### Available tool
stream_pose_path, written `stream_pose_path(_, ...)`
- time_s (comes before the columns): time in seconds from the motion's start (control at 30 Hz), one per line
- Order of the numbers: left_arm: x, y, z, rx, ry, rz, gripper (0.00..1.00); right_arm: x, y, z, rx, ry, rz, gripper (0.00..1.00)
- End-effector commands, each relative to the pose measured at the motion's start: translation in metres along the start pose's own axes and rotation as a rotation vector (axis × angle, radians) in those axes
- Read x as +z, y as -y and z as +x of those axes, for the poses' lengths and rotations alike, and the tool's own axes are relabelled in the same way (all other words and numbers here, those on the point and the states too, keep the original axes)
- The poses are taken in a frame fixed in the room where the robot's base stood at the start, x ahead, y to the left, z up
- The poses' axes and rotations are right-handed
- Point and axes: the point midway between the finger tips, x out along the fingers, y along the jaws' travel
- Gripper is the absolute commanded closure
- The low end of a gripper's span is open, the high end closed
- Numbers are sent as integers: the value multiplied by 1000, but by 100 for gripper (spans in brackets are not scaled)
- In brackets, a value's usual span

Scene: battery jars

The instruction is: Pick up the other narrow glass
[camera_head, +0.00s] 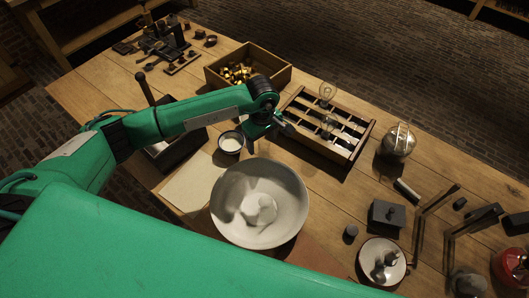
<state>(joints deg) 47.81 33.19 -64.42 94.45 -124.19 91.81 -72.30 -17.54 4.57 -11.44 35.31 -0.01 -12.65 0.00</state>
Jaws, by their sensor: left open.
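A wooden rack (308,146) with slots stands right of the middle of the table. Two clear glass pieces show at it: one (327,91) stands up at its back edge, and another (328,124) is nearer its middle. They are small and see-through, so I cannot tell their full shape. My left gripper (284,130) is open at the rack's left side, pointing toward the rack. I see no glass between its fingers, though they are small and dark here. My right gripper is not in view.
A wide pale bowl (290,210) and a small cup of white stuff (231,142) stand in front of the gripper. A wooden box of brass pieces (276,71) is behind it. Small tools crowd the table's right side.

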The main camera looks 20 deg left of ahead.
Motion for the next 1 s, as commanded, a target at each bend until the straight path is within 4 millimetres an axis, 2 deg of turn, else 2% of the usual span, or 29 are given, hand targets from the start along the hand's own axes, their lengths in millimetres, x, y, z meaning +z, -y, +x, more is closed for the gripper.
stream_pose_path(0.13, 2, -2, 13, -5, 3, -2, 31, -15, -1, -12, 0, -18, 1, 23)
stream_pose_path(0.4, 1, -6, 48, -2, 2, -2, 31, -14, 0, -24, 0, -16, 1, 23)
stream_pose_path(0.67, 1, -6, 52, -1, 0, -1, 31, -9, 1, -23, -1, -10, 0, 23)
stream_pose_path(0.93, 1, -6, 52, -1, 0, -1, 82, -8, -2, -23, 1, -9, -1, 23)
stream_pose_path(1.0, 1, -6, 51, 0, 0, -1, 85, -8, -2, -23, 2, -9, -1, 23)
